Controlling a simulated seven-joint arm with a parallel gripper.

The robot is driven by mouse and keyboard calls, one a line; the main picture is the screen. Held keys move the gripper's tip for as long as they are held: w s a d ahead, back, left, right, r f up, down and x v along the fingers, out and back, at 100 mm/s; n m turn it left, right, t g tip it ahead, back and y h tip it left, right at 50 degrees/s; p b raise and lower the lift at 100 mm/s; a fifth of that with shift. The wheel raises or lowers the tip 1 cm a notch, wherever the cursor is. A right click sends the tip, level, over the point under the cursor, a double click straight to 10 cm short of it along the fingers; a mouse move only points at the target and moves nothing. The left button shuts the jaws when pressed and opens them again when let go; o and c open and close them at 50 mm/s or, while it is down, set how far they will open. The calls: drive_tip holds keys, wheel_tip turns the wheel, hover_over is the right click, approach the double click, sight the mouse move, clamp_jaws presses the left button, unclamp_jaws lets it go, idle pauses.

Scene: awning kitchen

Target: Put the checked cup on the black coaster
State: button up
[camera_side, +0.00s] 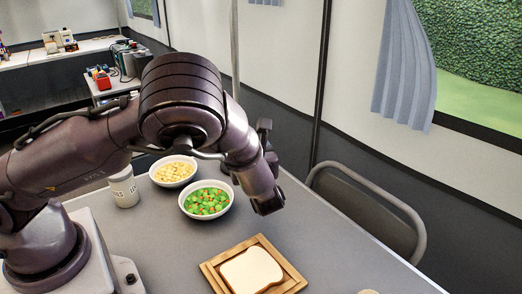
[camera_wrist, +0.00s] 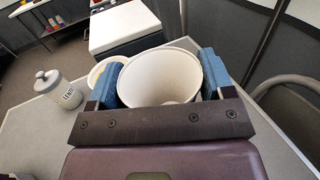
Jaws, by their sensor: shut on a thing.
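In the wrist view, a round white-lined cup (camera_wrist: 158,70) sits between the two blue fingers of my gripper (camera_wrist: 160,84), which is shut on it. I look into its open mouth; the inside is plain, and its outer pattern is hidden from here. In the side view my arm hides the gripper and the cup. I cannot see the black coaster in either view.
On the grey table (camera_side: 155,245) stand a bowl of yellow pieces (camera_side: 173,172), a bowl of green and orange vegetables (camera_side: 207,201), a lidded jar (camera_side: 124,188) and a wooden board (camera_side: 290,274) with bread (camera_side: 251,270). A chair (camera_side: 372,205) is beyond the right edge.

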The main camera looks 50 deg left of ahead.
drive_tip(key=s+a+r, duration=0.1)
drive_tip(key=a+r, duration=0.2)
drive_tip(key=a, duration=1.1)
drive_tip(key=shift+t, duration=0.3)
drive_tip(key=shift+w+a+f, duration=1)
drive_tip(key=shift+w+f, duration=1.1)
drive_tip(key=shift+f, duration=0.2)
drive_tip(key=shift+w+a+f, duration=0.95)
drive_tip(key=shift+w+f, duration=1.15)
drive_tip(key=shift+f, duration=0.15)
drive_tip(key=shift+w+a+f, duration=1)
drive_tip(key=shift+w+f, duration=1.1)
drive_tip(key=shift+f, duration=0.2)
drive_tip(key=o, duration=0.7)
drive_tip(key=shift+f, duration=0.1)
drive_tip(key=shift+o, duration=0.2)
